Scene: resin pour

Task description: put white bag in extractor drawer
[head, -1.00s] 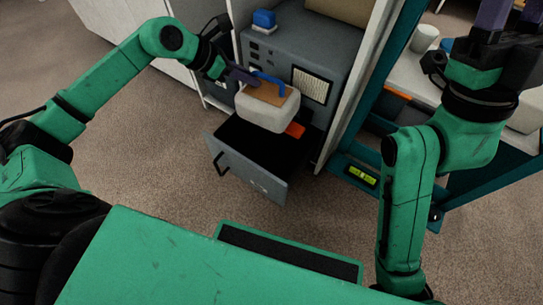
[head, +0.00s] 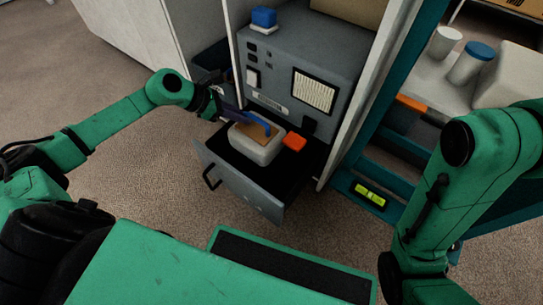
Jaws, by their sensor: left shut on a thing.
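The white bag (head: 257,149), with a tan top and a blue handle (head: 258,124), sits low inside the open extractor drawer (head: 240,183). My left gripper (head: 243,118) reaches in from the left and is shut on the blue handle. The drawer is pulled out from below the grey extractor unit (head: 290,75) and has a black handle on its front. Whether the bag touches the drawer floor cannot be told. My right arm stands at the right, and its gripper is out of the picture.
An orange block (head: 294,141) lies in the drawer beside the bag. A blue-and-white container (head: 264,18) stands on the unit. A teal rack (head: 375,190) with a yellow-green level (head: 370,195) is at the right. Carpet in front is clear.

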